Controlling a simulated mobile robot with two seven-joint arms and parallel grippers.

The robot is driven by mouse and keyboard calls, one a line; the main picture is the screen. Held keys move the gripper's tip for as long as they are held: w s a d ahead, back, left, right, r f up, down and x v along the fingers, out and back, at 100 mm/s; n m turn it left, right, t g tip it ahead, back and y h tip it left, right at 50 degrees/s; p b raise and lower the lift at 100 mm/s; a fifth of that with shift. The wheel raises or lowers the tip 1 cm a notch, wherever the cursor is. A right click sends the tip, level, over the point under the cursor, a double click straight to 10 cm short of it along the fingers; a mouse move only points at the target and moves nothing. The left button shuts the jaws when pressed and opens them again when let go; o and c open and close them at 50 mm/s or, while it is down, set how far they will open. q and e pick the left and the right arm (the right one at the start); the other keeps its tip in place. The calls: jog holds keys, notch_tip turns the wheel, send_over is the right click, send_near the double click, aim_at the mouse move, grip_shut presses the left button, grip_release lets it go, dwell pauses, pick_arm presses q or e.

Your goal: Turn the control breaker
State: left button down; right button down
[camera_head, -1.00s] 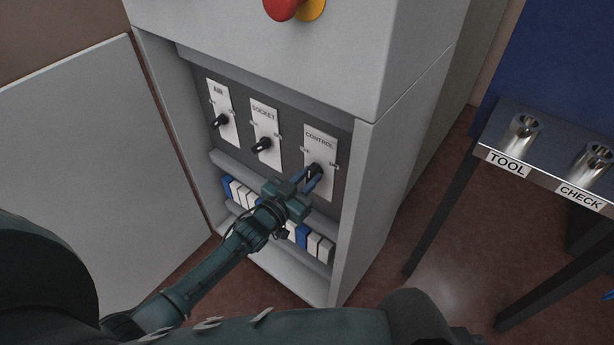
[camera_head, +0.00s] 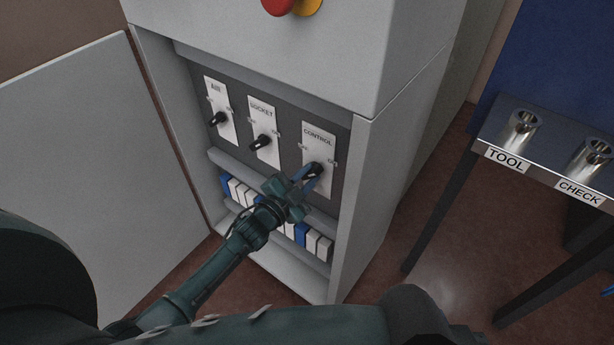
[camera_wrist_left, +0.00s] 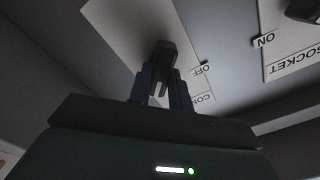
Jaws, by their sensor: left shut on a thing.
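The control breaker is a black rotary handle (camera_head: 317,169) on a white plate labelled CONTROL (camera_head: 319,142), the rightmost of three in the open cabinet. My left gripper (camera_head: 307,180) reaches in from the lower left and is shut on this handle. In the left wrist view the handle (camera_wrist_left: 163,55) stands between the two dark fingers (camera_wrist_left: 160,88), with an OFF label beside it on the plate. The fingers hide part of the handle, so its exact angle is hard to tell. My right gripper is not in view.
The AIR handle (camera_head: 218,118) and SOCKET handle (camera_head: 261,142) are to the left. Blue and white modules (camera_head: 302,234) line a shelf below. The cabinet door (camera_head: 90,160) stands open at left. A metal table with TOOL and CHECK holders (camera_head: 520,128) is at right.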

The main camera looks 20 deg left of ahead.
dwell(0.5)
pick_arm(q)
jog(key=c, duration=1.3)
grip_release()
jog(key=shift+s, duration=0.1)
jog(key=p+v, duration=0.1)
jog(key=v, duration=1.2)
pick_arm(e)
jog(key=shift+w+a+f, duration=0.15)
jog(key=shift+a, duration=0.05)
